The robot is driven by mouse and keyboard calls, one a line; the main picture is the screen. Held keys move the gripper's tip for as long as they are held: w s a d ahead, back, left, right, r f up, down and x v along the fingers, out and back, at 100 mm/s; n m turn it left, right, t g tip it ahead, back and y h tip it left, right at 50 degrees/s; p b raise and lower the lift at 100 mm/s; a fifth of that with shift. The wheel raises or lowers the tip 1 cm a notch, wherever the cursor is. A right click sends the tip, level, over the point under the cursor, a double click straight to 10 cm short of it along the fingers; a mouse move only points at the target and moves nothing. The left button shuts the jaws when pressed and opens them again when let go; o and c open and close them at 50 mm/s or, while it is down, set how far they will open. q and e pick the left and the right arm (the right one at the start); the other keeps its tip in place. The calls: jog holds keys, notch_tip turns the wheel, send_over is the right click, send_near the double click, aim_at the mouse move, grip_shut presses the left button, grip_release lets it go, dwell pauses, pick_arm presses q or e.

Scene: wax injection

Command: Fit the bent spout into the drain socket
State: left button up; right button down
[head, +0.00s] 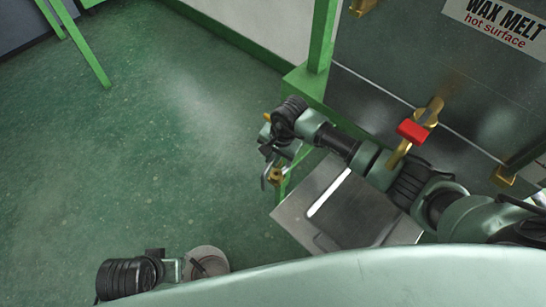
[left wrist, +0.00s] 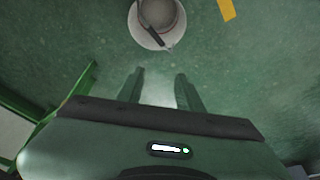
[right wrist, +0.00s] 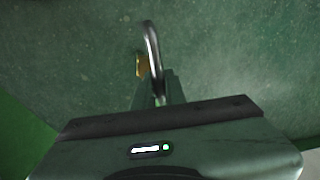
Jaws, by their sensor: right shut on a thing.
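My right gripper (head: 270,160) is shut on the bent spout (head: 265,178), a curved grey metal tube. In the right wrist view the spout (right wrist: 152,50) rises from between the fingers (right wrist: 160,95) and curves over at its top. A brass piece (right wrist: 139,66) shows close beside it; I cannot tell whether it is the spout's end. A brass drain fitting (head: 398,154) with a red handle (head: 412,131) is on the tank front, right of the gripper and apart from it. Its socket opening is not discernible. My left gripper (left wrist: 161,88) is open and empty.
A sloped grey metal plate (head: 350,205) lies below the right arm. A green frame post (head: 322,40) stands by the tank (head: 400,50), marked as a hot surface. A pale round pot (left wrist: 150,35) stands on the floor near my left gripper. Open green floor (head: 150,150) lies left.

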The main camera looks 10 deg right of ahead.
pick_arm(q)
jog(key=shift+b+v, duration=1.35)
jog(key=shift+v, duration=0.1)
jog(key=shift+s+a+f, duration=0.1)
jog(key=shift+f, duration=0.1)
dwell(0.3)
jog(key=shift+w+r+t, duration=0.1)
jog(key=shift+w+t, duration=0.3)
jog(key=shift+w, duration=0.05)
jog(key=shift+w+d+b, duration=0.2)
jog(key=shift+w+b, duration=0.15)
dwell(0.4)
jog(key=shift+w+d+r+t, duration=0.2)
jog(key=shift+w+t, duration=0.2)
jog(key=shift+w, duration=0.2)
jog(key=shift+w, duration=0.15)
jog(key=shift+w+d+r+t, duration=0.1)
jog(key=shift+w+d+t, duration=0.05)
jog(key=shift+w+t, duration=0.15)
